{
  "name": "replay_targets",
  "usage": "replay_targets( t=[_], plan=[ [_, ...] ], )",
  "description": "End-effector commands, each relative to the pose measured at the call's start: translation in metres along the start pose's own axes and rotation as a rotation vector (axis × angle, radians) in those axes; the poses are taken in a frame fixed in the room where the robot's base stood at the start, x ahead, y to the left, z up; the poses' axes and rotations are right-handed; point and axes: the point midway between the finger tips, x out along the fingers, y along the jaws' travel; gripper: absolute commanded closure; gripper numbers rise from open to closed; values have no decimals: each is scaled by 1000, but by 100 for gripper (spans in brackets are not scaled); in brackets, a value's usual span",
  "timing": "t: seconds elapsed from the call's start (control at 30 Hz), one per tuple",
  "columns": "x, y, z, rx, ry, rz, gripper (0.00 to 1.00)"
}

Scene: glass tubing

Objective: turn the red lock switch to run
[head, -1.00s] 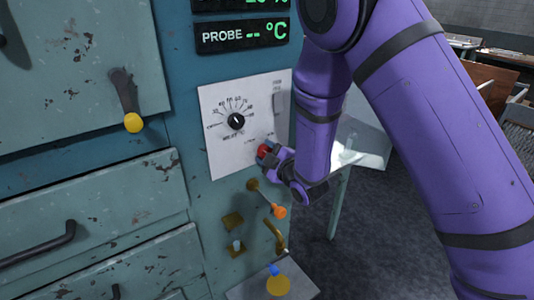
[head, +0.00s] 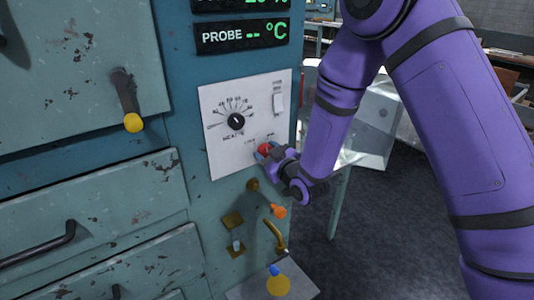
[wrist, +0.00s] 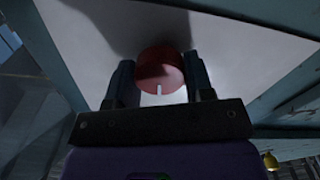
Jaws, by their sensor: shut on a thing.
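The red lock switch (head: 264,149) is a round red knob on the lower right of the white panel (head: 222,161). My gripper (head: 269,151) is at the knob, with one finger on each side of it. In the wrist view the red knob (wrist: 160,67) sits between the two dark fingers (wrist: 159,82), and a short white mark shows on its edge nearest the gripper. My gripper is shut on it. Labels beside the knob are too small to read in the head view, and part of the knob is hidden by the fingers.
A black dial (head: 236,121) and a white rocker switch (head: 278,103) are on the same panel. Below are an orange-tipped lever (head: 278,211) and a brass handle (head: 273,232). A table with a clear box stands behind my arm.

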Motion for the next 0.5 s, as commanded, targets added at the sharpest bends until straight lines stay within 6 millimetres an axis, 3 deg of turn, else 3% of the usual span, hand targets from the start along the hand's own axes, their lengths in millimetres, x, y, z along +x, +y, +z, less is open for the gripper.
replay_targets(
  t=[0.5],
  plan=[
    [-1, 1, 1, 491, -2, 1, 76]
  ],
)
